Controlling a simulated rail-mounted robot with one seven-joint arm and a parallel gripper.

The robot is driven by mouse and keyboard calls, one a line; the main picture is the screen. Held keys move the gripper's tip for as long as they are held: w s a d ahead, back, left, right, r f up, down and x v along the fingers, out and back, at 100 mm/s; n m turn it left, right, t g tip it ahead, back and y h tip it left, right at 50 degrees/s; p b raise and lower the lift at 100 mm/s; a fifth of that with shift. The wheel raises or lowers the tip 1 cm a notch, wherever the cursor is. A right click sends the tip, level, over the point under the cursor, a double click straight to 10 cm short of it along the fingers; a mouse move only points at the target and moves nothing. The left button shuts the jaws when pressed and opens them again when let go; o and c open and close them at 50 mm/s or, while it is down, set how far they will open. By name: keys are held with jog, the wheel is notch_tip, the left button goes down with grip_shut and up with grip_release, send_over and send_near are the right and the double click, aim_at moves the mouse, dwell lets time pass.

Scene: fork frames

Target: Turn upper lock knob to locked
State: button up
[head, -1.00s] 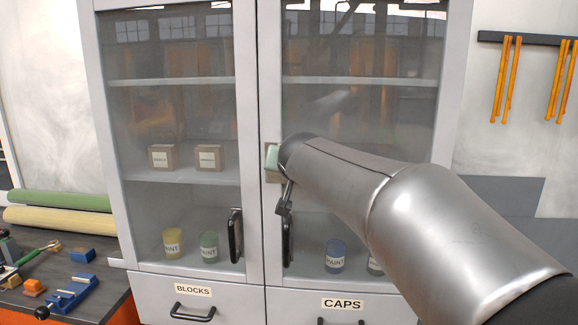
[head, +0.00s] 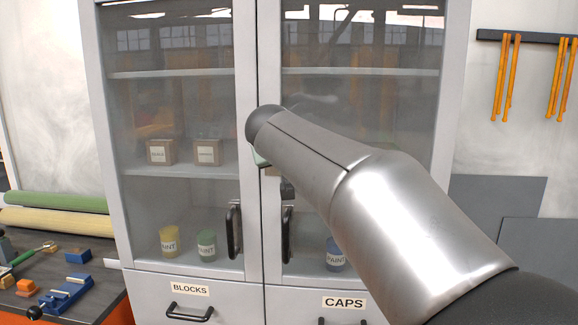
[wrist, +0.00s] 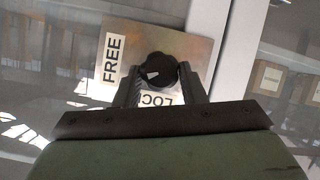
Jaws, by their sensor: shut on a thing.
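The dark round lock knob (wrist: 157,72) sits on a pale metal plate (wrist: 190,47) in the wrist view. The plate carries a FREE label on the left and a partly covered LOCK label below the knob. A small white mark shows on the knob's lower-left face; its exact heading is hard to tell. My gripper (wrist: 158,84) has one finger on each side of the knob and is shut on it. In the head view my arm hides the knob and the fingertips; only a bit of the plate (head: 272,171) shows.
The grey cabinet (head: 249,90) has two glass doors with black vertical handles, the left (head: 234,232) and the right (head: 287,235), below my gripper. Drawers marked BLOCKS and CAPS are underneath. A workbench (head: 75,249) with tools stands at the left.

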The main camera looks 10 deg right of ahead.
jog(key=n+h+b, duration=0.1)
jog(key=n+h, duration=0.1)
jog(key=n+h+b, duration=0.2)
jog(key=n, duration=0.1)
jog(key=a+n+h+b, duration=0.1)
jog(key=n+h, duration=0.1)
jog(key=n, duration=0.1)
jog(key=shift+w+f, duration=0.15)
jog(key=shift+f, duration=0.2)
dwell(0.6)
jog(key=o, duration=1)
jog(key=b+v, duration=0.2)
jog(key=v, duration=1.5)
jog(key=shift+a+r, duration=0.15)
jog(key=shift+r, duration=0.05)
